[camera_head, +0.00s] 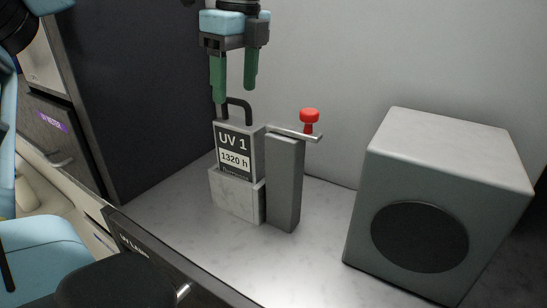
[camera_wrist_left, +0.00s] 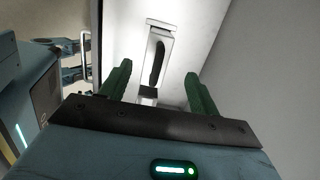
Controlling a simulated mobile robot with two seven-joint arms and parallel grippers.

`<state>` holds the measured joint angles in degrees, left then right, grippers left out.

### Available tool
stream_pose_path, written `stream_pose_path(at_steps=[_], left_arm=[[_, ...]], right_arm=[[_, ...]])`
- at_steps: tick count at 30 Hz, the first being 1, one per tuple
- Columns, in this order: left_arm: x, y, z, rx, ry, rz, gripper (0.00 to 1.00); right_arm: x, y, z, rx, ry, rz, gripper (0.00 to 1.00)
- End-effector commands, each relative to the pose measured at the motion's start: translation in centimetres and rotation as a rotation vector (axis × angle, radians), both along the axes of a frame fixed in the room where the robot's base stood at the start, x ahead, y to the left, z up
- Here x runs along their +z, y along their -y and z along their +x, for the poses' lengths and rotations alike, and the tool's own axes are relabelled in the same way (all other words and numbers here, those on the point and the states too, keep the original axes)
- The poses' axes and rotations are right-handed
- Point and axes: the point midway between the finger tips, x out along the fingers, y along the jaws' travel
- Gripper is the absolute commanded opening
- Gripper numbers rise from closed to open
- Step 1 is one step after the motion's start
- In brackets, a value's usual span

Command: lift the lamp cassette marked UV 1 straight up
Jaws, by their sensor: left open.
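The lamp cassette marked UV 1 (camera_head: 234,146) stands upright in a pale block-shaped holder (camera_head: 236,197), its lower part hidden. Its label reads UV 1 and 1320 h. My right gripper is not in view.
A grey post (camera_head: 285,185) stands right beside the cassette, with a flat bar (camera_head: 292,132) and red knob (camera_head: 309,116) on top. I cannot tell whether the bar overlaps the cassette. A grey box with a round dark face (camera_head: 420,237) stands right. A dark panel (camera_head: 140,85) rises left.

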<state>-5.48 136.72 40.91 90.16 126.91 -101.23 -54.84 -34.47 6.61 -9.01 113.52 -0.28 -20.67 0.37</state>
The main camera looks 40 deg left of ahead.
Motion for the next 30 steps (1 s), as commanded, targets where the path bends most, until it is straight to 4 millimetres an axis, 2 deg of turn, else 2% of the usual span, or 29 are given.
stream_pose_path(at_steps=[6,15,20,30], left_arm=[[0.1,0.4,-0.1,-0.017,-0.004,-0.002,0.62],[-2.3,0.1,-0.2,-0.017,-0.004,-0.003,0.62],[-2.7,0.2,-0.1,-0.016,-0.004,-0.002,0.62],[-6.8,0.1,0.1,-0.016,-0.003,-0.001,0.62]], right_arm=[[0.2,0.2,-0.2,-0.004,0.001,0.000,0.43],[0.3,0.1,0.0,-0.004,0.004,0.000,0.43],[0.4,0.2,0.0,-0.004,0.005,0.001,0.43],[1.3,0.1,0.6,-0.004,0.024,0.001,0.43]])
